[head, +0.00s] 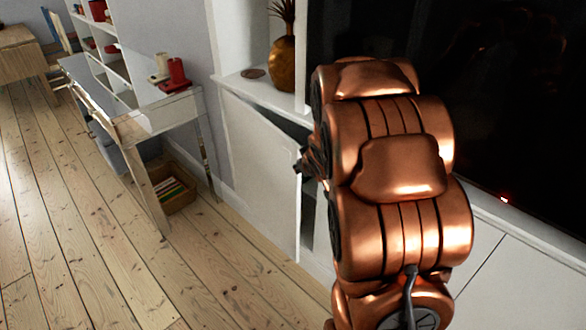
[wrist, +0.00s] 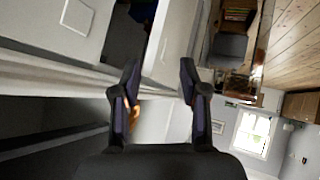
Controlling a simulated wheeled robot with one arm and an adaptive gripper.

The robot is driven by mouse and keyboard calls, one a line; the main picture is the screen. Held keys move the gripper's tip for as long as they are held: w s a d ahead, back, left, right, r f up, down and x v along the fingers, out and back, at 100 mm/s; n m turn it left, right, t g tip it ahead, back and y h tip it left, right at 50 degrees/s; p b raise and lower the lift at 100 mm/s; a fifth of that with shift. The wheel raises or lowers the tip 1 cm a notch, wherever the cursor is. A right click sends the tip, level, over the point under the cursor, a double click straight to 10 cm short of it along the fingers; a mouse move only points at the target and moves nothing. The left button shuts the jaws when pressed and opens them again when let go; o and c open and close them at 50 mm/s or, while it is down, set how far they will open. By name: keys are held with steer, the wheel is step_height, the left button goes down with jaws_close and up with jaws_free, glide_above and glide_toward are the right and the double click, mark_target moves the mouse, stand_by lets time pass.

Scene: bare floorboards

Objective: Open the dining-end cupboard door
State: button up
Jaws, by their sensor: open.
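The white cupboard door (head: 262,150) stands partly open at the left end of the low white cabinet under the TV. A dark gap shows along its top. My gripper (head: 303,165) is at the door's free edge in the head view, mostly hidden behind my copper arm. In the wrist view my gripper (wrist: 160,72) is open, its two dark fingers spread apart. The pale door (wrist: 172,40) shows beyond and between the fingertips, with the dark cupboard inside to its left. I cannot tell whether a finger touches the door.
A brown vase (head: 283,62) with a plant stands on the cabinet top beside the large dark TV (head: 500,90). A white desk (head: 150,112) and a wicker basket (head: 174,190) stand left of the door. The floorboards (head: 110,250) before it are clear.

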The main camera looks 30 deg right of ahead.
mark_target(293, 161)
steer(key=shift+w+d+f+t+y+b, duration=2.1)
steer(key=shift+w+f+t+b, duration=0.75)
steer(key=shift+f+t, duration=1.5)
steer(key=shift+n, duration=0.3)
steer(key=shift+w+a, duration=0.15)
steer(key=shift+w, duration=1.55)
steer(key=shift+w+a, duration=0.1)
steer(key=shift+w, duration=1.55)
